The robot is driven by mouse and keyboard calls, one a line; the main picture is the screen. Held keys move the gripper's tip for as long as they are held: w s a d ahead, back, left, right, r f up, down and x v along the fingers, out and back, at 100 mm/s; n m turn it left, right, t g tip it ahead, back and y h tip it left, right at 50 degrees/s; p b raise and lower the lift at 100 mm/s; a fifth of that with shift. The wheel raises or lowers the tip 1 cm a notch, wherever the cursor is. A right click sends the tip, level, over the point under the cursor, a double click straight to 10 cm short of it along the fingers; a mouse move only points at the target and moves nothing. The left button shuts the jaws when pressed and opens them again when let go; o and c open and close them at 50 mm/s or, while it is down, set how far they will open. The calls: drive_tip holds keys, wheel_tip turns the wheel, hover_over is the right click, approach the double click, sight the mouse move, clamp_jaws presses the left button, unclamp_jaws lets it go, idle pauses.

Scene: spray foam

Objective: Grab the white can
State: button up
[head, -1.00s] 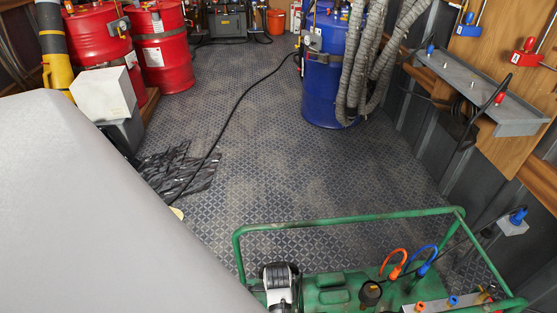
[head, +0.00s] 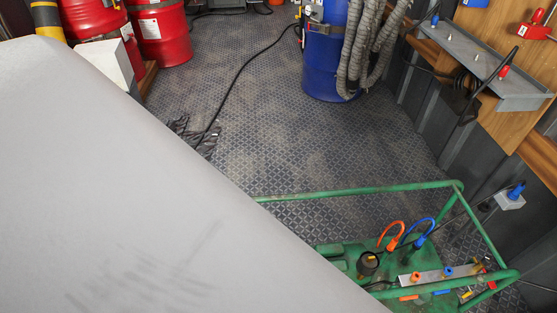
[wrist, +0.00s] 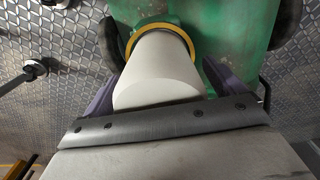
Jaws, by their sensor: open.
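The white can (wrist: 158,72) fills the upper middle of the wrist view. It has a smooth, pale body, and a yellow ring (wrist: 163,30) surrounds its far end near a green surface. My gripper (wrist: 161,80) is open, with one purple-grey finger on each side of the can. I cannot tell whether either finger touches it. A dark bar with screws on my gripper crosses in front and hides the can's near end. The can does not show in the head view, where a large grey surface covers the lower left.
A green-framed cart (head: 360,188) with orange and blue hoses stands at lower right. A blue drum (head: 324,65) with grey ribbed hoses and red drums (head: 160,35) stand behind. A black cable crosses the patterned floor (head: 290,140), which is mostly clear. A wall shelf (head: 490,70) is at right.

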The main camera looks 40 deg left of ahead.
drive_tip(key=shift+c, duration=0.4)
drive_tip(key=c, duration=1.1)
drive_tip(key=shift+c, duration=0.2)
